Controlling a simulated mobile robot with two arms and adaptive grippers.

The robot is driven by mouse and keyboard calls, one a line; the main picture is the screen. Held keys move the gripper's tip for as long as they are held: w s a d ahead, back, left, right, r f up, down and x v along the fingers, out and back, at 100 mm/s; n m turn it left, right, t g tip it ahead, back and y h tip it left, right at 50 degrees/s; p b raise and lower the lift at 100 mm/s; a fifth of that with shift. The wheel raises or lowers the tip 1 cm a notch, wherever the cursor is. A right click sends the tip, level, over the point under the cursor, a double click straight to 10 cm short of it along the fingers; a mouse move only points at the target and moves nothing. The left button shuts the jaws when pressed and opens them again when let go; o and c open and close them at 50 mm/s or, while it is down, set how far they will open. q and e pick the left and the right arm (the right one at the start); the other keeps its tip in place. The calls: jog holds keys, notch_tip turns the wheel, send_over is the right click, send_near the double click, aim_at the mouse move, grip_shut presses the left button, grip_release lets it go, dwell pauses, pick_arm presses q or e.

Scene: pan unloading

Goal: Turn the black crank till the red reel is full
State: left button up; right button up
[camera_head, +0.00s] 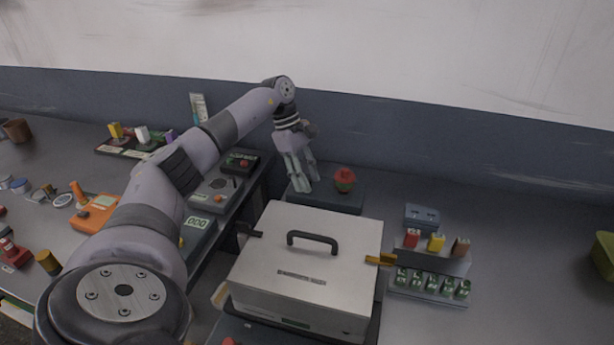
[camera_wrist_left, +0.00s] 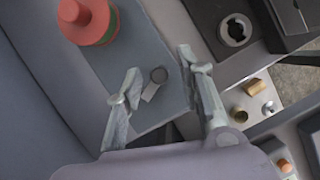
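The red reel (camera_head: 344,177) with a green band stands on a blue-grey box (camera_head: 343,199) behind the metal case. It also shows at the top left of the left wrist view (camera_wrist_left: 82,18). The crank shows there as a dark round knob (camera_wrist_left: 159,75) on a short grey arm, on top of the same box. My left gripper (camera_wrist_left: 159,64) is open, its fingers on either side of the knob, with a gap visible on both sides. Its height above the knob is hard to tell. In the head view, my left gripper (camera_head: 302,178) hides the crank. My right gripper is not in view.
A metal case (camera_head: 310,255) with a black handle stands just in front of the box. Dark devices (camera_head: 239,163) sit left of it. A rack with coloured blocks (camera_head: 435,262) is on the right. A green bin (camera_head: 605,255) stands at the far right.

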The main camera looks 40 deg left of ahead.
pick_arm(q)
jog(key=v, duration=1.2)
jog(key=shift+s, duration=0.1)
